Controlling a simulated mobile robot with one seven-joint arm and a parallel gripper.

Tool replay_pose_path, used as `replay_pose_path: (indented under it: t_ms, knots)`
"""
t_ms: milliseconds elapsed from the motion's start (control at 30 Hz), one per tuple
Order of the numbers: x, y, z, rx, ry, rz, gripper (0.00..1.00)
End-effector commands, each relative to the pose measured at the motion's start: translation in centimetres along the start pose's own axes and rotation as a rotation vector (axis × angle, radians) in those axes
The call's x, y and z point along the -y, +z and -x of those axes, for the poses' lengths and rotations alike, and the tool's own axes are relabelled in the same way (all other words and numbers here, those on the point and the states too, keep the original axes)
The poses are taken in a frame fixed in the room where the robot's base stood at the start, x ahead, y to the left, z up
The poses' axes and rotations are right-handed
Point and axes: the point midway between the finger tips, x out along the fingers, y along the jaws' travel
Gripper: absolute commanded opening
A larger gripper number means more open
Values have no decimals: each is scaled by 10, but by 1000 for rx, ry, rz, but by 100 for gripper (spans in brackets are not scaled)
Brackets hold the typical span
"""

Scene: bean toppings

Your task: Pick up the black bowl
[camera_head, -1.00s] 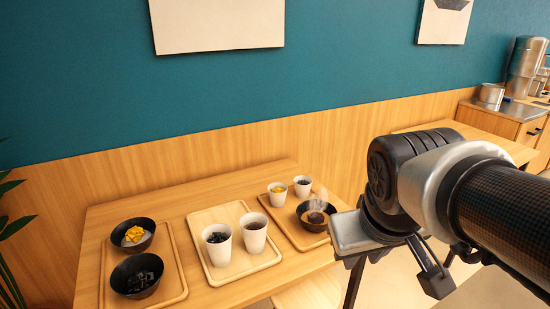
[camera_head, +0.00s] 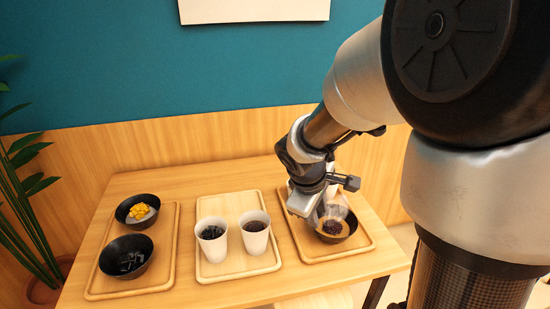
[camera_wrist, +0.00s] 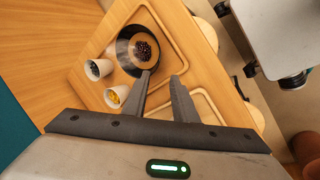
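A black bowl (camera_head: 350,228) with brownish content and a heap of dark beans sits on the right wooden tray. It also shows in the wrist view (camera_wrist: 124,54), upper middle. My gripper (camera_head: 318,212) is over the left side of this bowl in the head view and hides part of it. In the wrist view my gripper (camera_wrist: 163,76) is open and empty, with one fingertip overlapping the bowl's near rim; I cannot tell whether it touches. Two more black bowls are on the left tray: one with yellow topping (camera_head: 124,216), one with dark jelly (camera_head: 108,270).
The right tray (camera_head: 374,247) also holds two white cups, seen in the wrist view: one with yellow content (camera_wrist: 113,97), one darker (camera_wrist: 92,72). The middle tray (camera_head: 205,272) holds two white cups (camera_head: 212,250) (camera_head: 246,240). A teal wall stands behind the table (camera_head: 190,180).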

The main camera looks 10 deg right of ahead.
Motion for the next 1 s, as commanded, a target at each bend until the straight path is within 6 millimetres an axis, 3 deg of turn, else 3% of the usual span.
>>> replay_pose_path:
  t_ms: [167, 700, 1000]
  knots:
    - [1, -2, -14, 2, -4, 23, 25]
    - [2, -2, -119, 2, -4, 21, 25]
    - [0, 0, -136, 1, -3, 20, 25]
